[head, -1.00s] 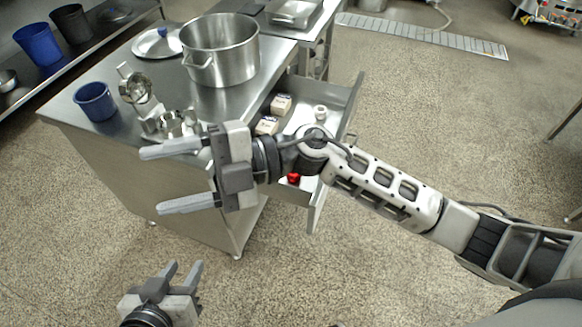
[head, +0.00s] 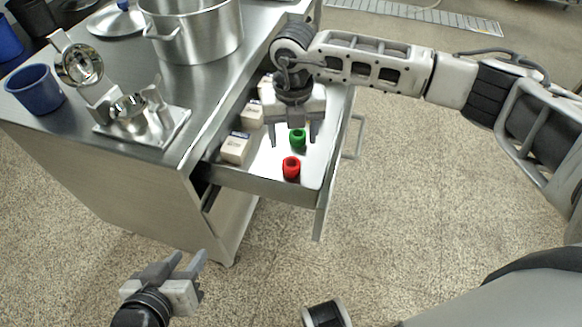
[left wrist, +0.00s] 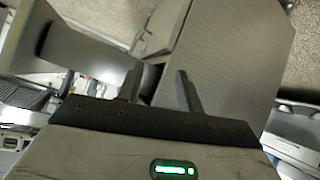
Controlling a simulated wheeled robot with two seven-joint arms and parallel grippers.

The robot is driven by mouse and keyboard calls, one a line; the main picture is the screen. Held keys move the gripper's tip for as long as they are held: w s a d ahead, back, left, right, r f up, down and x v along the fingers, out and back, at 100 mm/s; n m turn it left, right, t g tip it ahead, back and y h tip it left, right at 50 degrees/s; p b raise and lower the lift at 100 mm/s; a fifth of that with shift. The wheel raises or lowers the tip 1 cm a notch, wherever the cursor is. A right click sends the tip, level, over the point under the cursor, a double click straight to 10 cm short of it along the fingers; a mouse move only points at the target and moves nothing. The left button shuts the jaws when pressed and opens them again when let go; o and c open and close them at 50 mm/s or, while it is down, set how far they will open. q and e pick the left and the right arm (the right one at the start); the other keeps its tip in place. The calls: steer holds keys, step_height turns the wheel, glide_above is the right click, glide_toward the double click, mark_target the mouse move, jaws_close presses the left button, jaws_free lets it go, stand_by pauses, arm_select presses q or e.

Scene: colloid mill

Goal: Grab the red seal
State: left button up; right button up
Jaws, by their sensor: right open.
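The red seal (head: 291,168) is a small red ring-like piece in the front part of the open drawer (head: 265,187). A similar green seal (head: 298,138) sits just behind it. My right gripper (head: 293,140) points down over the drawer, its fingers open and empty. In the picture the green seal shows between its fingertips, and the red seal lies a little nearer the camera. I cannot tell the fingers' exact height. My left gripper (head: 180,264) is low at the bottom left, clear of the cabinet. Its fingers are apart and empty, also in the left wrist view (left wrist: 160,88).
Several small white boxes (head: 236,148) lie along the drawer's left side. The counter above holds a large pot (head: 190,30), a blue cup (head: 35,90) and a metal press-like part (head: 130,108). The floor right of the drawer is free.

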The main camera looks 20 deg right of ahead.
mark_target(291, 163)
steer(key=shift+f, duration=1.5)
steer(key=f, duration=0.1)
steer(key=f+b, duration=0.1)
steer(key=f, duration=0.2)
steer(key=shift+s+a+f, duration=0.15)
steer(key=shift+a+f, duration=0.1)
steer(key=shift+f, duration=0.15)
arm_select(q)
steer(key=f, duration=0.2)
steer(key=shift+w+d+f+g, duration=0.3)
steer(key=shift+d, duration=0.05)
arm_select(e)
steer(key=shift+r, duration=0.1)
steer(key=c, duration=1.1)
